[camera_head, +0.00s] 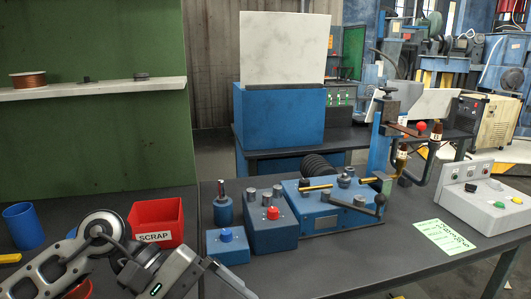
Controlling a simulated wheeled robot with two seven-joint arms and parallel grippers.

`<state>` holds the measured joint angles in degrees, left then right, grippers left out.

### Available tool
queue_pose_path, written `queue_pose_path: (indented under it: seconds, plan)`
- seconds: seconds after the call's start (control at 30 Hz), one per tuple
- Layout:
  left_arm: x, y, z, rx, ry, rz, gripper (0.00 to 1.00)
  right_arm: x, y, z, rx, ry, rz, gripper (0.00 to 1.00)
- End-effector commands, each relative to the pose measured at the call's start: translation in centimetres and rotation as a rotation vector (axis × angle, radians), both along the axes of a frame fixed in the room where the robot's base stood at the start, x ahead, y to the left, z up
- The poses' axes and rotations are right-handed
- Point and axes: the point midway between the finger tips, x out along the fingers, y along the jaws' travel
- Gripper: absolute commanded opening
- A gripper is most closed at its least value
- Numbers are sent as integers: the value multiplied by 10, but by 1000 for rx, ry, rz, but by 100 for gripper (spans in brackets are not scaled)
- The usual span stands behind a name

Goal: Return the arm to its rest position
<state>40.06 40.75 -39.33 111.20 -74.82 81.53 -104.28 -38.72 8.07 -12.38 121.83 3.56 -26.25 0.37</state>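My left arm comes in at the bottom left, bent at a round grey joint. Its lower part, with a small green light, lies in front of the table's front left area. A grey bar of it runs down to the bottom edge. The fingertips of my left gripper cannot be made out, so whether it is open or shut, or holds anything, does not show. My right arm and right gripper are out of view.
Near my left arm are a red SCRAP bin (172,212), a blue cup (23,227) and a blue button box (228,248). A blue bending machine (320,215) stands mid-table. A white control box (480,213) and green sheet (443,236) lie right. The front right tabletop is clear.

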Motion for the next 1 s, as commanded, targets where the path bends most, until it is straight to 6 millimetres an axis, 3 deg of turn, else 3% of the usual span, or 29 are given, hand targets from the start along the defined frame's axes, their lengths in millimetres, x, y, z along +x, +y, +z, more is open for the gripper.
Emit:
queue_pose_path:
  seconds: [0.03, 0.13, 0.2, 0.27, 0.37, 0.47, 0.5, 0.6, 0.73, 0.83, 1.0]
  plan:
    - [-14, -25, 6, -140, 183, 81, 100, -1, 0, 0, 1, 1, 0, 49]
    - [-21, -59, 37, -433, 666, 288, 100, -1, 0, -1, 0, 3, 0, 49]
    - [-10, -64, 54, -622, 1068, 428, 100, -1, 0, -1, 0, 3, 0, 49]
    - [7, -56, 59, -769, 1439, 530, 100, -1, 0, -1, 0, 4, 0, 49]
    - [39, -26, 36, -999, 2091, 657, 100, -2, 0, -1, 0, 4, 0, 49]
    - [54, 12, -26, -1226, 2752, 705, 100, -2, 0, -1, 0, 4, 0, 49]
    - [52, 25, -54, 1163, -2644, -616, 100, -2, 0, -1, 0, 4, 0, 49]
    - [31, 48, -120, 977, -2221, -395, 100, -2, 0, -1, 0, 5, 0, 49]
    - [-10, 62, -183, 828, -1801, -195, 100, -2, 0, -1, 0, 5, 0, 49]
    - [-36, 66, -211, 764, -1595, -102, 100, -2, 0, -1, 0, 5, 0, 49]
    - [-55, 67, -227, 724, -1455, -40, 100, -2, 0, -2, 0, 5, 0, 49]
